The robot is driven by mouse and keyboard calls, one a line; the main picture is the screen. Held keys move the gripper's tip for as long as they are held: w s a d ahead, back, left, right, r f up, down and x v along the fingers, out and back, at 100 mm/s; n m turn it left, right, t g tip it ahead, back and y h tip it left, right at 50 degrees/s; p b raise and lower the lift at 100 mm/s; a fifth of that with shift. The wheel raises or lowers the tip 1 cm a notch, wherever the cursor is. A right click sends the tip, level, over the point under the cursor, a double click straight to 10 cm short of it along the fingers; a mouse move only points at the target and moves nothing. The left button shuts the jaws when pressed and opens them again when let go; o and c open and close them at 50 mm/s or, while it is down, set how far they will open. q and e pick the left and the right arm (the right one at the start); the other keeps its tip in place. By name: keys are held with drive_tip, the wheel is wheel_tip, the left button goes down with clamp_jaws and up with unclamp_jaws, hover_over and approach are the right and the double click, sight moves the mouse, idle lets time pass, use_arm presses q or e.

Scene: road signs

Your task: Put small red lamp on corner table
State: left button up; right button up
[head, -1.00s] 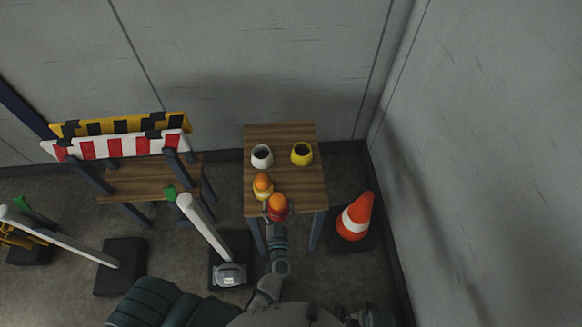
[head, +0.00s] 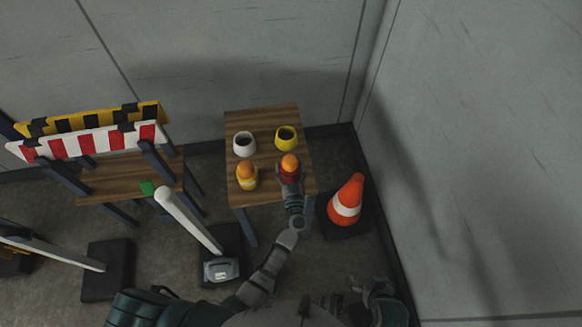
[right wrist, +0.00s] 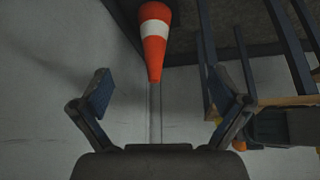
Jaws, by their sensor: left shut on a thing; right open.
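The small red lamp (head: 290,164) has an orange dome on a red base. It is at the front right part of the wooden corner table (head: 269,115) in the head view. My left gripper (head: 291,178) is shut on the lamp's red base from the near side and partly hides it. I cannot tell whether the base touches the tabletop. My right gripper (head: 375,295) is low near the bottom edge of the head view. In the right wrist view, its fingers (right wrist: 162,95) are spread apart with nothing between them.
A yellow lamp with an orange dome (head: 247,176) stands left of the red lamp. A white pot (head: 244,144) and a yellow pot (head: 286,138) stand behind. An orange cone (head: 347,200) is right of the table. Striped barriers (head: 95,140) and a white post (head: 190,220) are left.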

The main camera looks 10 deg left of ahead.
use_arm(q)
drive_tip(key=shift+w+d+f, duration=0.1)
drive_tip(key=shift+w+f, duration=0.15)
drive_tip(key=shift+f, duration=0.2)
drive_tip(key=shift+w+d+f, duration=0.1)
drive_tip(key=shift+w+f, duration=0.15)
drive_tip(key=shift+f, duration=0.2)
drive_tip(key=shift+r, duration=0.15)
drive_tip(key=shift+s+r, duration=0.1)
drive_tip(key=shift+s, duration=0.05)
drive_tip(key=o, duration=1.1)
drive_tip(key=shift+o, duration=1.4)
drive_tip(key=shift+a, duration=0.15)
use_arm(e)
drive_tip(key=w, duration=0.2)
drive_tip(key=shift+w+a+t, duration=0.3)
drive_tip(key=shift+t, duration=0.1)
use_arm(q)
drive_tip(key=shift+r, duration=0.1)
